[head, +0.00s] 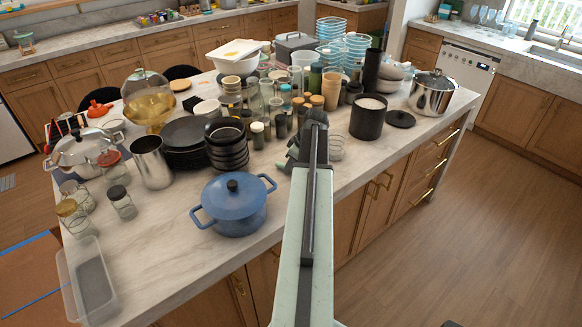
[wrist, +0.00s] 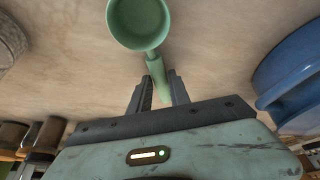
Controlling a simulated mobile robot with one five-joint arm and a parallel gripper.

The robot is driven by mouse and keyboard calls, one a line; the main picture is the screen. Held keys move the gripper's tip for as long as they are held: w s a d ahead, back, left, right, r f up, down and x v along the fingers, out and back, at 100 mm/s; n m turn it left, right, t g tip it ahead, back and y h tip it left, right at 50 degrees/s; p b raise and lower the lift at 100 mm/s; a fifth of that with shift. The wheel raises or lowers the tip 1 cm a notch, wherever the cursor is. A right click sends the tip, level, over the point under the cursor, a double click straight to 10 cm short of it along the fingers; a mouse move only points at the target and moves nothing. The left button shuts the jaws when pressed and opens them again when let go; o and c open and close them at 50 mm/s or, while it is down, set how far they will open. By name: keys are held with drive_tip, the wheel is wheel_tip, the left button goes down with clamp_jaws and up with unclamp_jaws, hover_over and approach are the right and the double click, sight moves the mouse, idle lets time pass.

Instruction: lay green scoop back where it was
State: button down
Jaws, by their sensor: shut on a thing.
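The green scoop (wrist: 140,22) shows at the top of the wrist view, with its round bowl facing the camera and its handle running down between my fingers. My gripper (wrist: 158,88) is shut on the scoop's handle. Pale countertop fills the view behind the scoop; I cannot tell how high the scoop is above it. In the head view my gripper (head: 291,158) is over the island counter, right of the blue pot, largely behind my arm. The scoop cannot be made out there.
The blue lidded pot (head: 233,204) stands close by on the island (head: 160,250); it also shows in the wrist view (wrist: 292,72). A clear glass (head: 336,148), stacked black bowls (head: 228,150) and a black canister (head: 367,120) crowd around. Bare counter lies in front of the pot.

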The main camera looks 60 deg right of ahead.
drive_tip(key=shift+f, duration=0.4)
drive_tip(key=c, duration=1.2)
unclamp_jaws()
drive_tip(key=shift+r, duration=0.1)
drive_tip(key=p+v, duration=1.1)
drive_tip(key=v, duration=0.1)
drive_tip(key=shift+r, duration=0.35)
drive_tip(key=shift+r, duration=0.1)
